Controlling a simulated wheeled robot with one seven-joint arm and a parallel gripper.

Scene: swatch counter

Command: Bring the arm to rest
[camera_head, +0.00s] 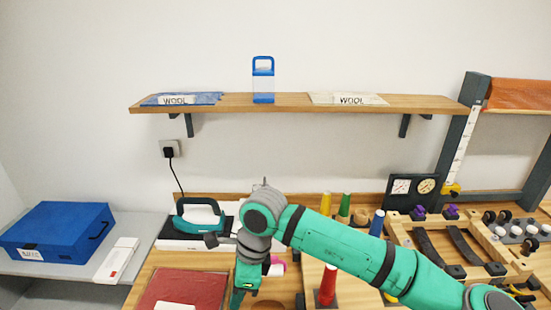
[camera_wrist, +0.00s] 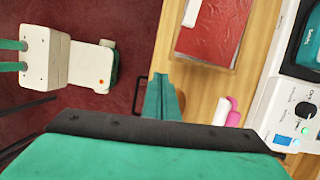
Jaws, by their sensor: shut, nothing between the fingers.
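My arm reaches in from the lower right of the head view, bends at a grey joint and points down over the wooden counter (camera_head: 140,292). My gripper (camera_head: 237,299) is at the bottom edge there, just right of a red swatch board (camera_head: 185,287). In the wrist view my gripper (camera_wrist: 162,98) shows its two teal fingers closed together, with nothing between them. It appears over the counter's edge, with dark red floor to the left. The red board also shows in the wrist view (camera_wrist: 213,28), beyond the fingertips.
A teal-handled device (camera_head: 198,216) on a white base stands close left of my arm. Coloured cones, including a red one (camera_head: 327,287), stand to its right. A blue box (camera_head: 58,232) sits on the grey side shelf.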

